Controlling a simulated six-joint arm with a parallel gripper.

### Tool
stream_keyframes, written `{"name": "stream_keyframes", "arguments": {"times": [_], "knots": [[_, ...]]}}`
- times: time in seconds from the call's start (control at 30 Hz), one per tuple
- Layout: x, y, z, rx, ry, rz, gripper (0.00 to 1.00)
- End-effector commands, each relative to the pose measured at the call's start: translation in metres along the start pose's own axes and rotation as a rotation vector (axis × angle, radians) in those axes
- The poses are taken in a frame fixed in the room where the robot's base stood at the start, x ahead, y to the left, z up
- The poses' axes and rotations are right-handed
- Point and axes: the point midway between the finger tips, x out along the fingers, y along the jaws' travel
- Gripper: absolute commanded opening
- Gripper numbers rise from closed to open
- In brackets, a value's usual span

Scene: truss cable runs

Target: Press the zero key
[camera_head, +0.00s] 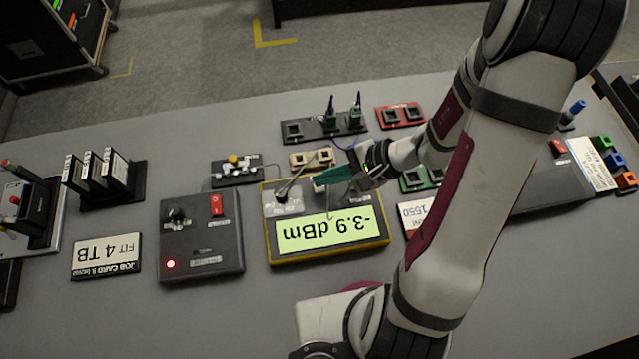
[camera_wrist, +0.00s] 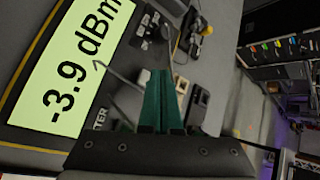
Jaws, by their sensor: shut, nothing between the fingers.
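The yellow-edged power meter (camera_head: 330,252) lies on the grey table and its lit screen (camera_head: 330,231) reads -3.9 dBm. The screen also fills the left of the wrist view (camera_wrist: 68,70). My gripper (camera_head: 317,182) has teal fingers, shut and empty, above the upper part of the meter. The fingers (camera_wrist: 161,74) also show in the wrist view, pointing past the screen. A light panel (camera_head: 282,202) with a dark fitting sits at the meter's upper left. No key marked zero can be made out; the fingers and wrist hide part of the meter's face.
A dark box with a red switch (camera_head: 217,205) and a knob stands left of the meter. A small board (camera_head: 237,170) with a yellow part and a beige socket block (camera_head: 311,159) lie behind. A black connector strip (camera_head: 325,128) is farther back. A thin cable crosses near my gripper.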

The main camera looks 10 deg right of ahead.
Motion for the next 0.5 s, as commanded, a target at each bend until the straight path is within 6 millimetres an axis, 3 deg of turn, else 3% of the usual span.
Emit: {"name": "stream_keyframes", "arguments": {"times": [0.5], "knots": [[0.0057, 0.0041, -0.0042, 0.0, 0.0, 0.0, 0.0]]}}
